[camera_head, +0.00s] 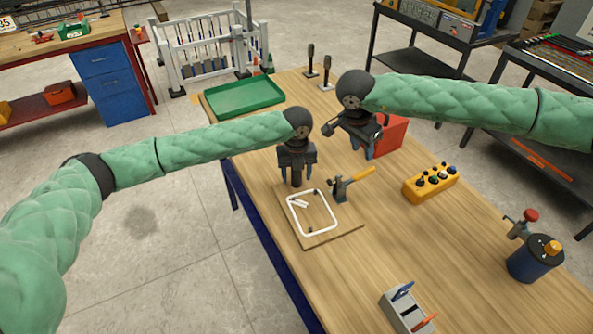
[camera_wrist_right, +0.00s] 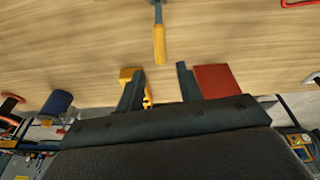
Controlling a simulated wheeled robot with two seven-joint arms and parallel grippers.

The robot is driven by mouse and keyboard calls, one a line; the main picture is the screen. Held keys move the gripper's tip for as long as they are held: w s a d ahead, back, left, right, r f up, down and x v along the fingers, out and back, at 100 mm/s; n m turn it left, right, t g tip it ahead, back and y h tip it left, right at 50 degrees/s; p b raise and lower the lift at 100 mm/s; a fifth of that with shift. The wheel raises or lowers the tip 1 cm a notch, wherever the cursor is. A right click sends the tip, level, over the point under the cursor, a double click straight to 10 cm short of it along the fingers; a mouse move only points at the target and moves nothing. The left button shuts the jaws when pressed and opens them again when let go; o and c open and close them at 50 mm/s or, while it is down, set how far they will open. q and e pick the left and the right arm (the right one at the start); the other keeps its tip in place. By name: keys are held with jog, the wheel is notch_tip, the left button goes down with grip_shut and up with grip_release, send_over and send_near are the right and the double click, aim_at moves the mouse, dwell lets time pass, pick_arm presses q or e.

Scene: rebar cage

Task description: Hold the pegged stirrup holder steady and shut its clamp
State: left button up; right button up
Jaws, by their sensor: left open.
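The pegged stirrup holder is a flat wooden board (camera_head: 345,226) on the table, with a white rounded-square stirrup (camera_head: 332,224) around small dark pegs. Its clamp (camera_head: 341,190) stands at the board's far right edge, with a yellow handle (camera_head: 360,175) sticking out to the right. The handle also shows in the right wrist view (camera_wrist_right: 159,44). My left gripper (camera_head: 296,182) points down, open and empty, at the board's far left edge; I cannot tell whether it touches. My right gripper (camera_wrist_right: 160,80) is open and empty, above the table beyond the clamp and apart from the handle.
A red box (camera_head: 393,134) stands close behind my right gripper. A yellow button box (camera_head: 431,183) and a blue cylinder (camera_head: 534,262) are to the right. A grey box (camera_head: 402,309) is at the near edge. A green tray (camera_head: 244,96) is at the far end.

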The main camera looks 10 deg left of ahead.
pick_arm(q)
grip_shut()
pick_arm(e)
jog(key=c, duration=0.8)
jog(key=s+a+f+n+g+y, duration=0.1)
jog(key=s+a+f+g+y, duration=0.2)
jog(key=s, duration=0.4)
jog(key=a+f+y, duration=0.1)
jog(key=a+y, duration=0.1)
jog(key=shift+a+f+y, duration=0.15)
jog(key=shift+f+y, duration=0.15)
jog(key=shift+f, duration=0.05)
jog(key=s+a+r+m+y, duration=0.3)
jog(key=s+a+y, duration=0.25)
jog(key=y, duration=0.55)
jog(key=w+d+f+m+t+h, duration=0.1)
jog(key=w+d+f+m+t, duration=0.1)
jog(key=w+d+m+t, duration=0.65)
jog(key=s+d+f+m+t+h, duration=0.1)
jog(key=d+f+m+h, duration=0.1)
jog(key=d, duration=0.1)
jog(key=s+d+f+m+t+h, duration=0.2)
jog(key=d+f+m+h, duration=0.1)
jog(key=d, duration=0.1)
jog(key=s+d+f+m+t+h, duration=0.1)
jog(key=d+f+m+h, duration=0.2)
jog(key=d, duration=0.1)
jog(key=shift+s+d, duration=0.2)
jog(key=shift+s, duration=0.15)
jog(key=shift+h, duration=0.3)
